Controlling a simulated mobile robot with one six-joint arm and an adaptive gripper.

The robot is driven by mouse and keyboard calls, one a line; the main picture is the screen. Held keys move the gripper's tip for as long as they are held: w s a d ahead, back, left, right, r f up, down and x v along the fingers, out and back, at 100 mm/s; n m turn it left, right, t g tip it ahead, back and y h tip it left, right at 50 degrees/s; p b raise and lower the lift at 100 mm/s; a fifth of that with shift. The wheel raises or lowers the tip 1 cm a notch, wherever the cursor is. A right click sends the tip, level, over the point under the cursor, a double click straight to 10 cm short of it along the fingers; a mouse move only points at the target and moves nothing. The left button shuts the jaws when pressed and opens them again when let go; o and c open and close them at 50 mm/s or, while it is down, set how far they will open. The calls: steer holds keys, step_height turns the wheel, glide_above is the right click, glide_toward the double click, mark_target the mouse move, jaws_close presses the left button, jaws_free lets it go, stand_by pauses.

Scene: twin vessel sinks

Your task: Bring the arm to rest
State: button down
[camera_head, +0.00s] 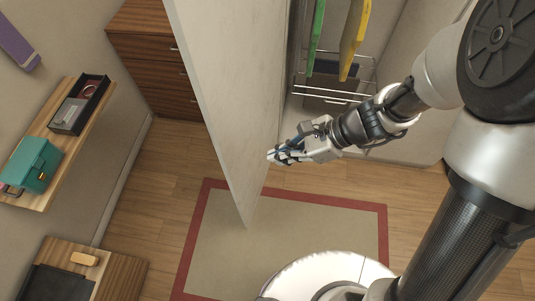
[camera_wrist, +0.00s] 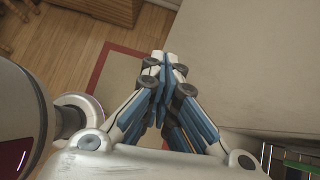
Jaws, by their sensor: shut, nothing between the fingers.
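My gripper (camera_head: 272,157) is shut with nothing between its fingers. In the head view it points left, at the end of my outstretched arm, close to the free edge of a pale upright panel (camera_head: 222,90). I cannot tell whether it touches the panel. In the wrist view my gripper (camera_wrist: 168,62) shows its blue and grey fingers drawn together, with the pale panel (camera_wrist: 250,60) to the right of them.
A wire rack (camera_head: 335,88) with green and yellow hanging things stands behind my arm. A red-bordered rug (camera_head: 320,225) lies on the wood floor below. At left are a wall shelf (camera_head: 88,118) with a teal box (camera_head: 33,165) and a wooden drawer unit (camera_head: 150,55).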

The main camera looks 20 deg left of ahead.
steer(key=shift+d+r, duration=0.4)
steer(key=s+d+r+n+t+h+b, duration=0.2)
steer(key=d+n+h+b, duration=0.1)
steer(key=d, duration=0.5)
steer(key=s+d+r+n+t+h+b, duration=0.2)
steer(key=s+d+r+n+t+b, duration=0.1)
steer(key=d+n, duration=0.3)
steer(key=s+d+r+n+t+h+b, duration=0.2)
steer(key=d+n, duration=0.3)
steer(key=d, duration=0.4)
steer(key=shift+s+d+r+t+h+b, duration=0.3)
steer(key=shift+d+r+h+b, duration=0.1)
steer(key=shift+h+b, duration=0.4)
steer(key=shift+w, duration=0.1)
